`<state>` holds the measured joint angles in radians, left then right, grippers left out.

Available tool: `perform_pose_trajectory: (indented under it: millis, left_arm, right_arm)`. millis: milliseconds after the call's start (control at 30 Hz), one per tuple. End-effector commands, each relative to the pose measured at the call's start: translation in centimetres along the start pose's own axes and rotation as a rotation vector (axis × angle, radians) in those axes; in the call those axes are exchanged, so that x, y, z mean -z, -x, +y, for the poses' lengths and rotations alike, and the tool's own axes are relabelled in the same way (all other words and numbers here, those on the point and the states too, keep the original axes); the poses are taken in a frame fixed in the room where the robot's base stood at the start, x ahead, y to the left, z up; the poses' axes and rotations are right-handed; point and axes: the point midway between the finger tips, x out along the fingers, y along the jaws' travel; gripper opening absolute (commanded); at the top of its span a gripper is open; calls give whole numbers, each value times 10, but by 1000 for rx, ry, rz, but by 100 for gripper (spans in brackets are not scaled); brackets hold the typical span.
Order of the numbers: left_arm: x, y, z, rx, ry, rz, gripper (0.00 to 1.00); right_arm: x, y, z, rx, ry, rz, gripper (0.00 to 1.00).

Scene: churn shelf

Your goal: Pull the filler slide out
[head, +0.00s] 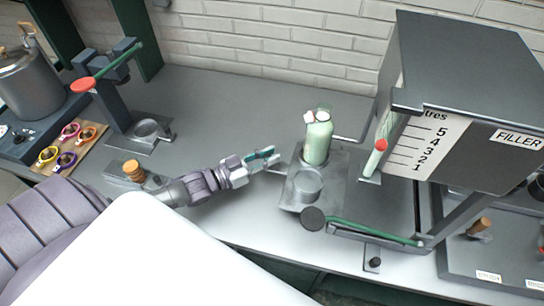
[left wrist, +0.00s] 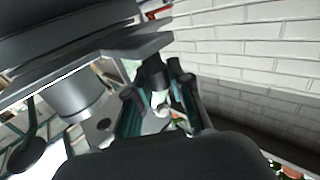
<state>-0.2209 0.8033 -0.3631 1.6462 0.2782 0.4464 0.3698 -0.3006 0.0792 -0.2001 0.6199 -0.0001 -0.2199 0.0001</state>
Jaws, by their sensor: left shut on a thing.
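The filler (head: 465,100) is the big grey box at the right with a litre scale. Its slide (head: 332,190), a flat grey plate, lies to the left below it and has a round recess. A bottle of pale green liquid (head: 318,142) stands upright at the plate's back part. My left gripper (head: 264,158) is at the slide's left edge, shut on what looks like its small handle. In the left wrist view the fingers (left wrist: 160,108) close around a small pale piece; the contact is partly hidden. My right gripper is not in view.
A green lever with a black knob (head: 312,218) lies along the slide's front. At the left are a cork (head: 133,170), a stand with a red-ended lever (head: 83,85), a metal churn (head: 28,85) and coloured rings. Bare counter (head: 230,110) lies behind my arm.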

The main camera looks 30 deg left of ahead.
Motion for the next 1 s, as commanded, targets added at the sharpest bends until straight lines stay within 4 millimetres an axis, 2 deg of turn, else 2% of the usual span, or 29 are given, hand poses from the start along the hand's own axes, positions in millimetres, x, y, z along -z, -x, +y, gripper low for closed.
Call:
perform_pose_trajectory:
  millis: [67,100,267,533,667,767,1000]
  left_arm:
    - [-2,0,1,0,1,-4,0]
    - [-2,0,1,0,1,-4,22]
    - [-1,0,1,0,1,-3,47]
    - [0,0,0,0,0,-1,47]
    - [-1,8,0,0,0,-2,47]
    - [-2,23,1,-1,0,-7,47]
    - [-2,73,1,0,2,-8,47]
  right_arm:
    - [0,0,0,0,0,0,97]
    - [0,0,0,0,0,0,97]
    - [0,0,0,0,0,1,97]
    - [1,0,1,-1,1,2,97]
    - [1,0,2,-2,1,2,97]
    - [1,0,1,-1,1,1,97]
    - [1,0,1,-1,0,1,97]
